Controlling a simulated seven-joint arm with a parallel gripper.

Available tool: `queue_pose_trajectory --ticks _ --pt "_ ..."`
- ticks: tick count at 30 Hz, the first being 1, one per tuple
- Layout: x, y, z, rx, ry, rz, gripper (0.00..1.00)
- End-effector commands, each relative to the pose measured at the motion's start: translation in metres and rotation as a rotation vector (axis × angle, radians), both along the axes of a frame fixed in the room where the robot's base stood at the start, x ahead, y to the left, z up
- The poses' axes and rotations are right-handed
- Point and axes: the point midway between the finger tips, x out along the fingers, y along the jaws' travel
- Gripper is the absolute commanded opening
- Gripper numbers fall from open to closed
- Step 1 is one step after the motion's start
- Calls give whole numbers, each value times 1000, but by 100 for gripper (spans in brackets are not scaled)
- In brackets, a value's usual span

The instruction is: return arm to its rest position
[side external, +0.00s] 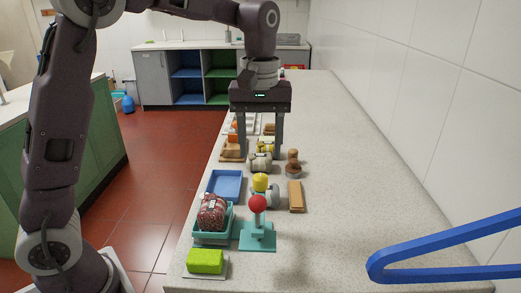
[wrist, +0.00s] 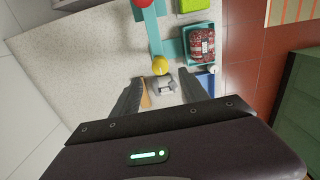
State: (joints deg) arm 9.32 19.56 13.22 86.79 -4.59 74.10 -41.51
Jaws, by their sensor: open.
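My gripper (side external: 260,155) is open, pointing down over the counter, with its two fingers spread apart. In the wrist view its fingertips (wrist: 161,86) stand wide apart. In the side view a beige-grey jar-like object (side external: 260,163) shows between and just below the fingertips. I cannot tell whether the fingers touch it. In the wrist view a small grey and white object (wrist: 166,88) lies in line with the gap. Nothing is visibly held.
The stone counter (side external: 345,170) is clear on its right side. A blue bar (side external: 440,246) crosses the front right.

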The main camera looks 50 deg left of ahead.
Motion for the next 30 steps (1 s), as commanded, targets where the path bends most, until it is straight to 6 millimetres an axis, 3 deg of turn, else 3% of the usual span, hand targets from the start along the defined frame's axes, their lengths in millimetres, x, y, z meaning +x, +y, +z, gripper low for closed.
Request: queue_pose_trajectory --ticks 2,5,7,10,12,16,21,30 --pt "-2 0 2 -3 -6 -7 52" --pt "-28 2 21 -20 -60 -79 52" --pt "-65 2 38 -29 -134 -190 52" --pt "-127 2 49 -2 -258 -385 52" --pt "-165 0 44 41 -333 -514 52" --pt "-213 -1 24 136 -426 -691 52" --pt "-235 0 8 198 -465 -783 52" --pt "-235 0 8 200 -464 -786 52"
